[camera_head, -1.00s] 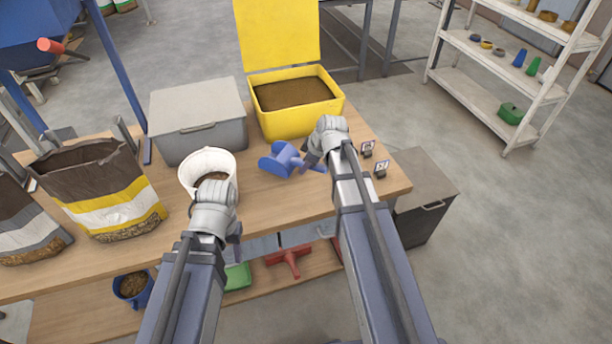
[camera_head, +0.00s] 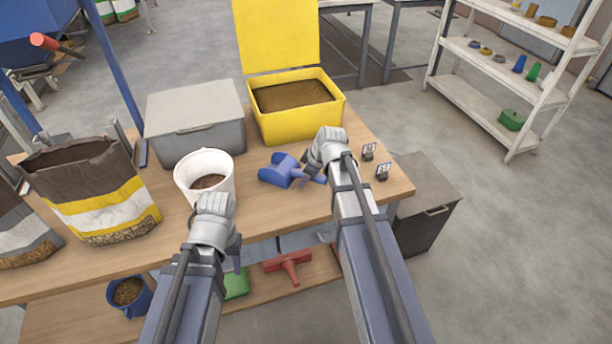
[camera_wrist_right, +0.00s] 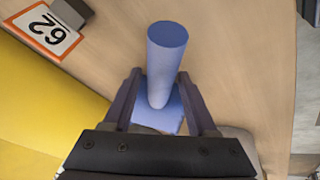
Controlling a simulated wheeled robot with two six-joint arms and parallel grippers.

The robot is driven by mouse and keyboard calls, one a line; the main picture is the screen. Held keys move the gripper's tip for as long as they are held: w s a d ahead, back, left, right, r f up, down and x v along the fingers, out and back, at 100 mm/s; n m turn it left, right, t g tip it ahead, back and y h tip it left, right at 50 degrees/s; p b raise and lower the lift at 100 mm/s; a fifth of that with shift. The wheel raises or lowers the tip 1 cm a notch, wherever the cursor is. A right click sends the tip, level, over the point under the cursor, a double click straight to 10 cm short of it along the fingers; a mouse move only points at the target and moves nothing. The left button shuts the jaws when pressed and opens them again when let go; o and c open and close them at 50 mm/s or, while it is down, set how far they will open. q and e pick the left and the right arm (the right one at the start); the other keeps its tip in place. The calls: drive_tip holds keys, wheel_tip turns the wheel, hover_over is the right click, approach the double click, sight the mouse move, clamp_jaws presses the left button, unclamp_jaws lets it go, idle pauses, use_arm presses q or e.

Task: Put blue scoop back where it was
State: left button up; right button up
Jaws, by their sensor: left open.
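The blue scoop (camera_head: 276,175) is on the wooden table in front of the yellow bin, its handle toward the right. My right gripper (camera_head: 308,181) is at the handle. In the right wrist view the scoop's handle (camera_wrist_right: 166,55) stands between the two fingers of my right gripper (camera_wrist_right: 159,76), which are spread with gaps on both sides. My left gripper (camera_head: 235,256) is open and empty near the table's front edge, in front of the white bucket. The scoop's contact with the table is partly hidden.
The open yellow bin (camera_head: 298,122) and the grey lidded box (camera_head: 196,142) stand at the back. The white bucket (camera_head: 182,181) holds brown pellets. A blue jug (camera_head: 142,304) is on the lower shelf.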

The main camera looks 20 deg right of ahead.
drive_tip(key=shift+o, duration=0.2)
drive_tip(key=shift+p+v, duration=0.75)
drive_tip(key=shift+v, duration=0.05)
drive_tip(key=p+v, duration=1)
drive_tip(key=v, duration=0.1)
drive_tip(key=s+a+f+m+g+h, duration=0.2)
drive_tip(key=s+a+m+g, duration=0.3)
drive_tip(key=s+a, duration=1.2)
drive_tip(key=shift+s+a+f+m+h, duration=0.15)
drive_tip(key=shift+a+m+h, duration=0.05)
drive_tip(key=shift+m+h, duration=0.45)
